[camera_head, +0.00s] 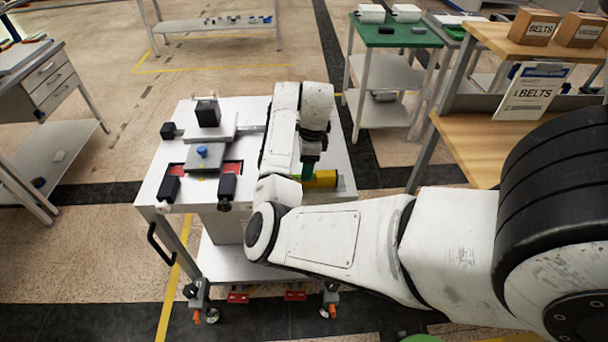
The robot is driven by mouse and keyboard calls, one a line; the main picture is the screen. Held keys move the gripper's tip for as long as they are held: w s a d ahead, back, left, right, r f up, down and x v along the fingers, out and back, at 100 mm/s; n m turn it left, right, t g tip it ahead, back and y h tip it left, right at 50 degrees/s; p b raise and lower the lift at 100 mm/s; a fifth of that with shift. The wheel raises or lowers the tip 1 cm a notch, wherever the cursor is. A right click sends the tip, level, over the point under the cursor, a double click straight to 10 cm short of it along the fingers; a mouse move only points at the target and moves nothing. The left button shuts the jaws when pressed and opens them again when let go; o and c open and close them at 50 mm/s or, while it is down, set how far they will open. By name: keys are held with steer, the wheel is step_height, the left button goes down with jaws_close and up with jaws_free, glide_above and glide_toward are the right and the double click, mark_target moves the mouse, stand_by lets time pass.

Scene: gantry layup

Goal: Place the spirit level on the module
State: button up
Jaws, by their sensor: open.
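The spirit level appears to be the yellow block (324,179) lying at the right side of the white cart top, partly hidden by my arm. My gripper (308,167) points down at its left end. The fingers are small and partly hidden, so I cannot tell whether they touch it; the gripper is open. A dark teal piece shows by the fingertips, and I cannot tell what it belongs to.
Black blocks stand around the module: one behind (207,113), one at back left (168,131), and two at the front. Red patches flank the plate. The cart (150,190) has a black side handle.

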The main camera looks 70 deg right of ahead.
step_height(320, 180, up, 7)
steer(key=s+a+f+n, duration=0.3)
steer(key=a+f+n, duration=0.1)
steer(key=a+n, duration=0.6)
steer(key=s+a+f+n, duration=0.4)
steer(key=a+f+n, duration=0.1)
steer(key=a+n, duration=0.5)
steer(key=s+a+f+n, duration=0.4)
steer(key=a+n, duration=0.7)
steer(key=a, duration=0.1)
steer(key=shift+s+a+f+h, duration=0.15)
steer(key=shift+f+h, duration=0.2)
steer(key=shift+h, duration=0.05)
